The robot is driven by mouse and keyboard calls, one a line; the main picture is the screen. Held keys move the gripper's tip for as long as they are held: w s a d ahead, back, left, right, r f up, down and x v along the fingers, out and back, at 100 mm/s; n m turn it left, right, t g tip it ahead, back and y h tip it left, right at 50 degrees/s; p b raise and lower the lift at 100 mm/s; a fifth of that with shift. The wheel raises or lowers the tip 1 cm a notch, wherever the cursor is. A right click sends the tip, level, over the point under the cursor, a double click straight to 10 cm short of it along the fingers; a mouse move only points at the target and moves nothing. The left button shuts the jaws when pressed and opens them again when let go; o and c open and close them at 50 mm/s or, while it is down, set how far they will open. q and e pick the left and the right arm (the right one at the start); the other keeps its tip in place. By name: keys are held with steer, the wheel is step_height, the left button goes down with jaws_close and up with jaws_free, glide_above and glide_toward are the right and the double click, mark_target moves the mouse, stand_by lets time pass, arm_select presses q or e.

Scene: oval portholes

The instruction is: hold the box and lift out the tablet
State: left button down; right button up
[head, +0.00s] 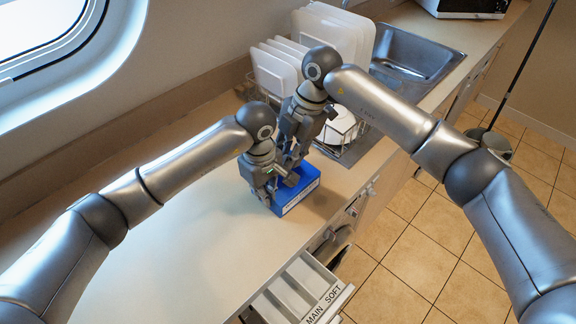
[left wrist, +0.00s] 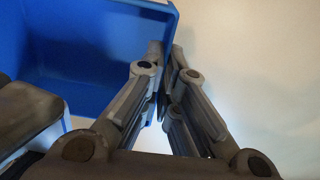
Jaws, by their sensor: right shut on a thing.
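The open blue box (head: 303,191) stands on the counter near its front edge, with a pale label on its front side. It also shows in the left wrist view (left wrist: 85,60). My left gripper (head: 268,197) is at the box's left wall; in the left wrist view its fingers (left wrist: 165,62) are closed together across that wall, one inside and one outside. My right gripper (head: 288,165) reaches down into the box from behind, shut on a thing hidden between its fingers. From its place in the box this is the tablet, but I cannot see it plainly.
A dish rack with white plates (head: 275,72) stands behind the grippers, near a metal sink (head: 420,60). A drawer labelled MAIN and SOFT (head: 300,290) is open at the counter's front. The counter left of the box (head: 170,235) is clear.

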arm_select(q)
steer(key=shift+w, duration=0.1)
steer(key=c, duration=2.2)
jaws_free()
steer(key=o, duration=0.6)
steer(key=shift+o, duration=0.2)
step_height(320, 180, up, 12)
steer(key=shift+f, duration=0.1)
